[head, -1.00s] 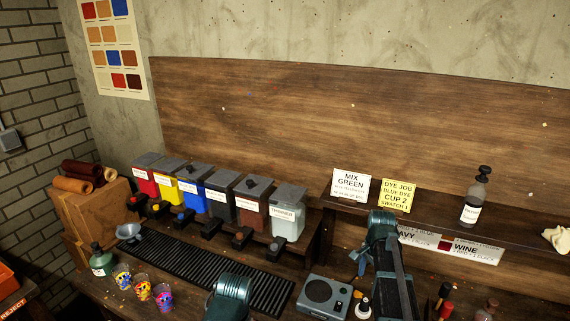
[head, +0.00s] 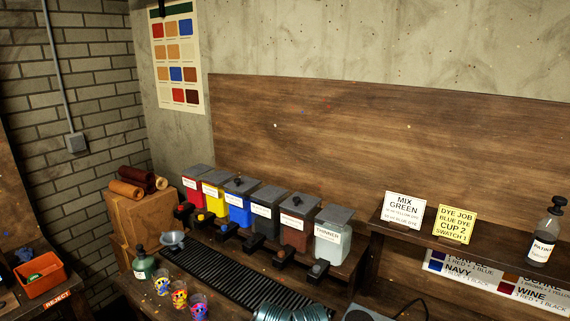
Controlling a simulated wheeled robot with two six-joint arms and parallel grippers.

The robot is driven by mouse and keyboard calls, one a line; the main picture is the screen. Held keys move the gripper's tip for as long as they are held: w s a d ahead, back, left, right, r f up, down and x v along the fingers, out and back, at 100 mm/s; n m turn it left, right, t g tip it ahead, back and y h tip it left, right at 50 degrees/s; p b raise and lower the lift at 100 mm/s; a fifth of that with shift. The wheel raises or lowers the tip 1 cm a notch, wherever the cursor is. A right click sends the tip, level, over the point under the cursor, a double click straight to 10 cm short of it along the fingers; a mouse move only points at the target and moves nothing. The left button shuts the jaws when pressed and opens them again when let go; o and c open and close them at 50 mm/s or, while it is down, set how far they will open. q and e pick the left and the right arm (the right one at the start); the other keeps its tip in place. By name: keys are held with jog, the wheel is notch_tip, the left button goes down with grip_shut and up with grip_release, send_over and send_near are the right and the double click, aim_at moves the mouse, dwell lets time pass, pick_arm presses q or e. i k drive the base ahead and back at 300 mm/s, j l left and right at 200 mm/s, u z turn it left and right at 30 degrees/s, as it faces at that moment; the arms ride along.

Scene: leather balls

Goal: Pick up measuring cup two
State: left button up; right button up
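Three small measuring cups with multicoloured, paint-like patterns stand in a slanting row at the front left of the bench in the head view: a far one (head: 162,281), a middle one (head: 180,294) and a near one (head: 198,306). I cannot read a number on any of them, so I cannot tell which is cup two. A yellow card (head: 454,224) reads "DYE JOB, BLUE DYE, CUP 2, SWATCH 1".
Behind the cups are a black slatted drip grate (head: 235,280), a grey funnel (head: 172,241) and a green bottle (head: 144,263). Several dye dispensers with taps, including a blue one (head: 238,207), line the back. An orange reject bin (head: 42,281) is far left.

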aim_at(178, 291)
jog(key=i+j+u, duration=0.15)
jog(key=j, duration=0.3)
jog(key=i+j+u, duration=0.2)
jog(key=j, duration=0.2)
jog(key=i+j+u, duration=0.15)
jog(key=j, duration=0.25)
jog(key=i+j+u, duration=0.2)
jog(key=i+j, duration=0.1)
jog(key=j, duration=0.05)
